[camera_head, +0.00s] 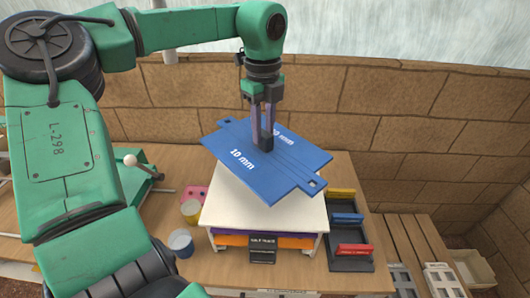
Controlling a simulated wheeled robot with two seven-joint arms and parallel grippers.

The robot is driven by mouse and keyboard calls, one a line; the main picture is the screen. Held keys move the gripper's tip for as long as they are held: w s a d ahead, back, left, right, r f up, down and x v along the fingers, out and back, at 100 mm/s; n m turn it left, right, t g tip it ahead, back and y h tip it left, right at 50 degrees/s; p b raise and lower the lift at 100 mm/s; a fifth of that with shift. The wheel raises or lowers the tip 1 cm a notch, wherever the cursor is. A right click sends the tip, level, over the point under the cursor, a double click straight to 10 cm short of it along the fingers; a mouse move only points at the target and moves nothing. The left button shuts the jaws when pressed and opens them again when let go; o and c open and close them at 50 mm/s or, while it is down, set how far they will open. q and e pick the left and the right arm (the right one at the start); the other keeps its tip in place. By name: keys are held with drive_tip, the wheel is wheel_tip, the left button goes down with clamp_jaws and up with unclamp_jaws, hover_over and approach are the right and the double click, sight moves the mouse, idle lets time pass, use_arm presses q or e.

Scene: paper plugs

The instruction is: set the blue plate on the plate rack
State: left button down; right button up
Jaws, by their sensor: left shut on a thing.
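The blue plate (225,150) is a flat slab with "10 mm" printed in white and a tab with a hole at its near right end. My left gripper (264,143) comes down from above and is shut on the plate near its middle. The plate shows over the white top of a stand (250,212); whether it touches the top is unclear. A dark rack (351,264) to the right holds yellow, blue and red pieces. I cannot tell for certain which one is the plate rack. My right gripper is not in view.
Orange and purple layers (295,242) show under the white top, behind a small dark label block (262,249). A yellow cup (191,211) and a blue-white cup (181,243) stand left of the stand. A stone wall (420,110) closes the back.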

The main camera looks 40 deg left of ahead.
sight(267, 153)
use_arm(q)
drive_tip(key=f, duration=0.1)
drive_tip(key=w+f, duration=0.1)
drive_tip(key=f, duration=0.1)
drive_tip(key=shift+w+f, duration=0.3)
drive_tip(key=shift+f, duration=0.05)
drive_tip(key=f, duration=0.1)
drive_tip(key=f+p, duration=0.1)
drive_tip(key=f, duration=0.1)
drive_tip(key=shift+s+d, duration=0.2)
drive_tip(key=shift+s+f, duration=0.15)
drive_tip(key=shift+f, duration=0.15)
drive_tip(key=shift+a+f, duration=0.1)
drive_tip(key=shift+a, duration=0.05)
drive_tip(key=shift+f, duration=0.15)
drive_tip(key=c, duration=0.6)
unclamp_jaws()
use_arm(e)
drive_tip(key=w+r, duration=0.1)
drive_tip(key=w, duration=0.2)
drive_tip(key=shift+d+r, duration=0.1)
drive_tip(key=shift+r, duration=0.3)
